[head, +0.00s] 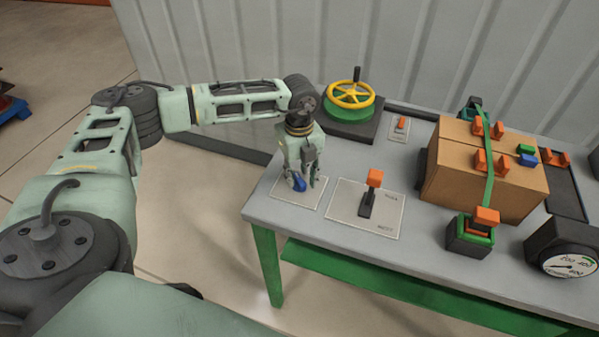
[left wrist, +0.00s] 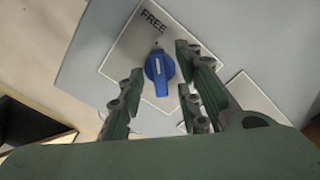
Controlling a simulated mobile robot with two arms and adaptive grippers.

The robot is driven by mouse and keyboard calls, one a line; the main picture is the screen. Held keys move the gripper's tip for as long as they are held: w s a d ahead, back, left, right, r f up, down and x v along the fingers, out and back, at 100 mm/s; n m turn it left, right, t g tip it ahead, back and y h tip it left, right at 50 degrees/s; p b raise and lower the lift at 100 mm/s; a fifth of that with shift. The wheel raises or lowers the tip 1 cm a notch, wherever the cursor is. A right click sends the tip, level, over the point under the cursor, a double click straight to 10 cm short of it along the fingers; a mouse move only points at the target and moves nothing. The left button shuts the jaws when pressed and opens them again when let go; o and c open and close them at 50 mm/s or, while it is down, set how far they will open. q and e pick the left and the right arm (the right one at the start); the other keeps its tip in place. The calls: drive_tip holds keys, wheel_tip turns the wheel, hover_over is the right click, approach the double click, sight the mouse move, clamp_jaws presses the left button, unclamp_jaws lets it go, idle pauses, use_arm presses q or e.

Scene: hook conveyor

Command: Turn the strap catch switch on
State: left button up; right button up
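A blue rotary knob (head: 299,184), which looks like the strap catch switch, sits on a pale plate (head: 318,198) at the table's front left corner. My left gripper (head: 302,176) points down over the knob. In the left wrist view its fingers (left wrist: 163,98) are apart, with the knob showing between and beyond them; I cannot tell whether they touch it. My right gripper is in neither view.
An orange-topped lever (head: 373,185) stands on a plate right of the knob. Behind are a yellow handwheel (head: 351,94) and a small orange switch (head: 401,124). A strapped cardboard box (head: 450,186) and a gauge (head: 566,250) are farther right. A ribbed wall (head: 270,40) closes the back.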

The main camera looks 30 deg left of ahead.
use_arm(q)
drive_tip(key=shift+f, duration=0.1)
drive_tip(key=shift+c, duration=0.5)
clamp_jaws()
